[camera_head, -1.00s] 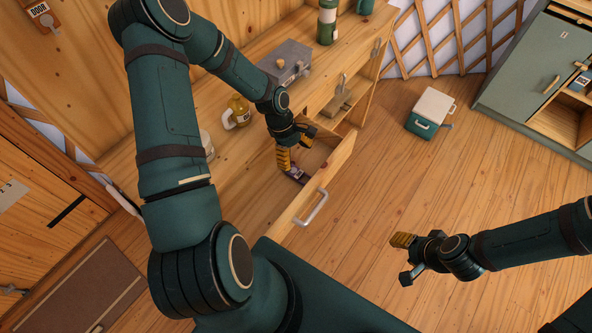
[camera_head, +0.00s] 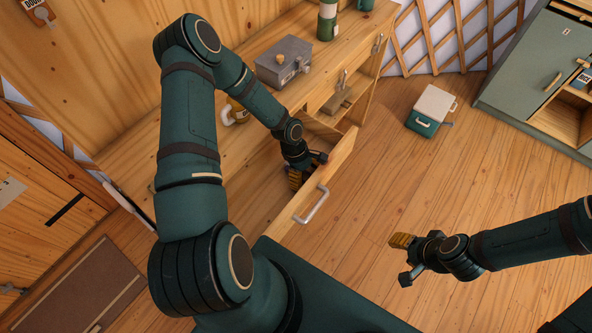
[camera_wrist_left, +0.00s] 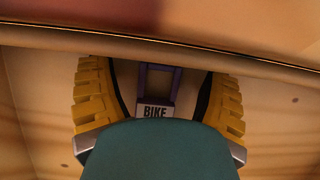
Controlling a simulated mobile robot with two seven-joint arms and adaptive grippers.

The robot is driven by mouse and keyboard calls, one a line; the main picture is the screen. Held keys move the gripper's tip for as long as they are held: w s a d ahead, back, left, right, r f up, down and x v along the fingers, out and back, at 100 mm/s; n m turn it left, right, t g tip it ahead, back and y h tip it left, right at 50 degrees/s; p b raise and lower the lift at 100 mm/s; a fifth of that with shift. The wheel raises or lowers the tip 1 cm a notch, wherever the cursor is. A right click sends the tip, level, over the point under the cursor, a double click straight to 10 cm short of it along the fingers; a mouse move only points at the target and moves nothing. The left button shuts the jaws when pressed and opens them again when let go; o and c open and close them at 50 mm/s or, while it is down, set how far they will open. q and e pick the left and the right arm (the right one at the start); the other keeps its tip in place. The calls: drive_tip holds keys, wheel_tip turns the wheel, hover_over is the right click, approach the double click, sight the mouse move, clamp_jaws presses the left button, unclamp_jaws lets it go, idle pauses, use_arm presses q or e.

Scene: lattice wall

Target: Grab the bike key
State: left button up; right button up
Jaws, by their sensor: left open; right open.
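The bike key (camera_wrist_left: 144,83) is a purple piece with a white tag (camera_wrist_left: 155,111) reading "BIKE". It lies inside the pulled-out wooden drawer (camera_head: 336,165), and my left gripper hides it in the head view. My left gripper (camera_head: 296,176) reaches down into the drawer. In the left wrist view its yellow-padded fingers (camera_wrist_left: 158,95) are spread open, one on each side of the key, with gaps between. A teal part of the hand covers the area below the tag. My right gripper (camera_head: 406,260) is open and empty over the floor at the right.
The drawer's front panel, with a metal handle (camera_head: 312,206), stands close to my left gripper. On the counter are a grey metal box (camera_head: 284,62), a yellow mug (camera_head: 235,112) and a green flask (camera_head: 327,20). A cooler box (camera_head: 431,110) sits on otherwise clear floor.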

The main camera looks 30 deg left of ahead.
use_arm(q)
drive_tip(key=c, duration=1.2)
drive_tip(key=shift+o, duration=0.2)
